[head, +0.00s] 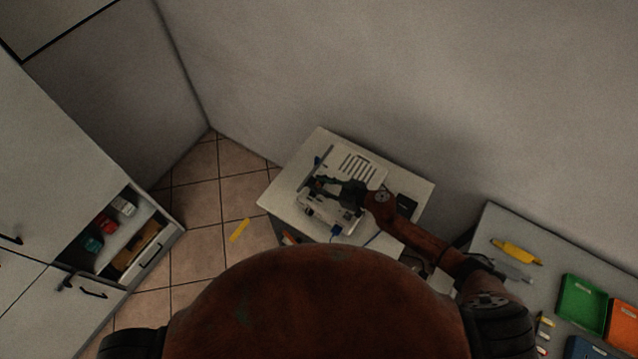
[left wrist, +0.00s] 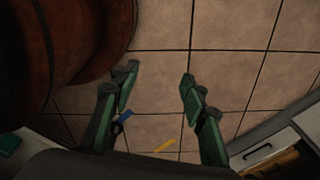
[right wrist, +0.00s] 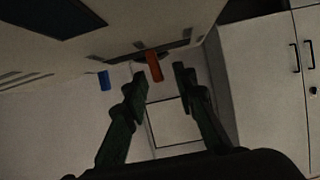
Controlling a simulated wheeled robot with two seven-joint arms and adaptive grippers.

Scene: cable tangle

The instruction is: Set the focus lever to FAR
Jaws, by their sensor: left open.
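A white device with a slotted top (head: 357,168) sits on a small white table (head: 284,190) in the head view. In the right wrist view its pale body (right wrist: 130,22) fills the top, with an orange lever (right wrist: 154,66) and a blue lever (right wrist: 104,80) sticking out. I cannot tell which is the focus lever; no FAR marking is readable. My right gripper (head: 318,184) is over the device. In its wrist view the fingers (right wrist: 159,79) are apart, with the orange lever between or just beyond the tips; contact is unclear. My left gripper (left wrist: 160,76) is open and empty above the floor.
A dark box (head: 407,205) lies on the table's right side. An open drawer (head: 150,252) with small items stands at the left. A right-hand bench holds a yellow tool (head: 516,251), a green tray (head: 582,304) and an orange tray (head: 624,325). A yellow strip (head: 239,230) lies on the floor.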

